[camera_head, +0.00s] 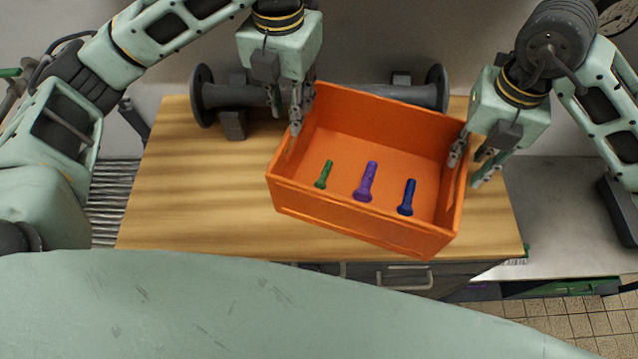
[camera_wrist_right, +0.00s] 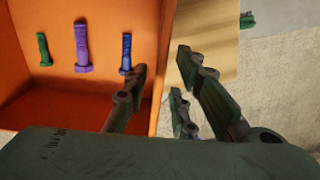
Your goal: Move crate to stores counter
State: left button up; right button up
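The orange crate (camera_head: 350,215) is on the wooden-topped table, turned at an angle; its near corner reaches the table's front edge. My right gripper (camera_head: 472,166) is open at the right wall. In the right wrist view its fingers (camera_wrist_right: 158,78) straddle the wall, one inside and one outside, with gaps.
The wooden tabletop (camera_head: 185,190) is clear left of the crate. A grey flanged pipe (camera_head: 235,95) lies behind the crate. A grey counter (camera_head: 565,215) stands to the right, mostly bare in view. A drawer handle (camera_head: 403,280) shows at the table's front.

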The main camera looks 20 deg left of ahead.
jog(key=shift+r, duration=1.9)
